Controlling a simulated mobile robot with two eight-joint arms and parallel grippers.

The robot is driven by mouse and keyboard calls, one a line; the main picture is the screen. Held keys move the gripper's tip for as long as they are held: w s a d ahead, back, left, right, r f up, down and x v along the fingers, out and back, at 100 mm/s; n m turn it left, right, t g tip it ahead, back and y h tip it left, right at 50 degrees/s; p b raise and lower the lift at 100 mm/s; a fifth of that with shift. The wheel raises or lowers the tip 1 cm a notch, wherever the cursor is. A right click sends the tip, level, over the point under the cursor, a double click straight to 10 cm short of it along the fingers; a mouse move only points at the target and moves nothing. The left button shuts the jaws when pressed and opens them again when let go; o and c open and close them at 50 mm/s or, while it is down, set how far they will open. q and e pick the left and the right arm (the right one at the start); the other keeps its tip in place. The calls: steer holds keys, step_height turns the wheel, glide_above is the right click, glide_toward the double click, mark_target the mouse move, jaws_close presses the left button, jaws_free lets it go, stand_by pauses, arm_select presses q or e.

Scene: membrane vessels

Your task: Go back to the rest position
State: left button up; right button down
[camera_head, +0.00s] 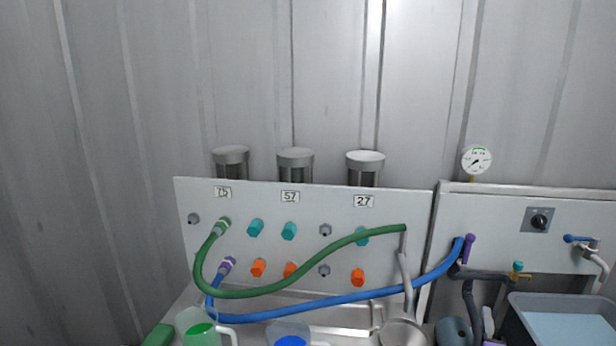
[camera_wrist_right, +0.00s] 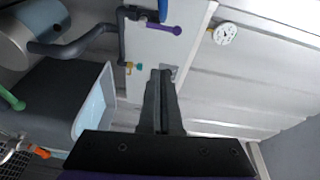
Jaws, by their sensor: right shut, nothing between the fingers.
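My right gripper (camera_wrist_right: 162,78) is in the right wrist view, with its dark fingers together and nothing between them. Its tips lie in front of the panel near the dark switch; it touches nothing that I can make out. I cannot make out this gripper clearly in the head view. My left gripper is not in view. The white panel (camera_head: 225,262) carries plates 75, 57 and 27. A green hose (camera_head: 262,292) runs from the upper fitting under 75 to the right, and a blue hose (camera_head: 335,304) from the lower fitting.
A pressure gauge (camera_head: 476,160) stands above the right panel, which has a black switch (camera_head: 539,221). A grey tub (camera_head: 517,301) of water is at the lower right. A jug (camera_head: 228,333) and a sink (camera_head: 345,311) are at the bottom. The wall above is bare.

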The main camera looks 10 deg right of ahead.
steer(key=s+a+f+n+g+y, duration=0.2)
steer(key=a+f+n+y, duration=0.4)
steer(key=a, duration=0.4)
steer(key=s+a+f+n+g+y, duration=0.25)
steer(key=a+f+n, duration=0.25)
steer(key=a+n, duration=0.4)
steer(key=s+a+f+n+g+y, duration=0.1)
steer(key=s+a+f+n+g, duration=0.25)
steer(key=s, duration=0.45)
steer(key=s+a+f+n+g+y, duration=0.1)
steer(key=s+a+f+n+g, duration=0.1)
steer(key=s+a+f+n, duration=0.45)
arm_select(q)
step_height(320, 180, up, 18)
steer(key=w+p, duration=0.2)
steer(key=p, duration=1.4)
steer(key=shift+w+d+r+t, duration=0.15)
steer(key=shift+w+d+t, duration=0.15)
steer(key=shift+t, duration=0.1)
arm_select(e)
step_height(320, 180, up, 20)
steer(key=d+m, duration=0.1)
steer(key=d, duration=0.1)
steer(key=shift+w+d+f+t, duration=0.25)
steer(key=shift+w+t, duration=0.05)
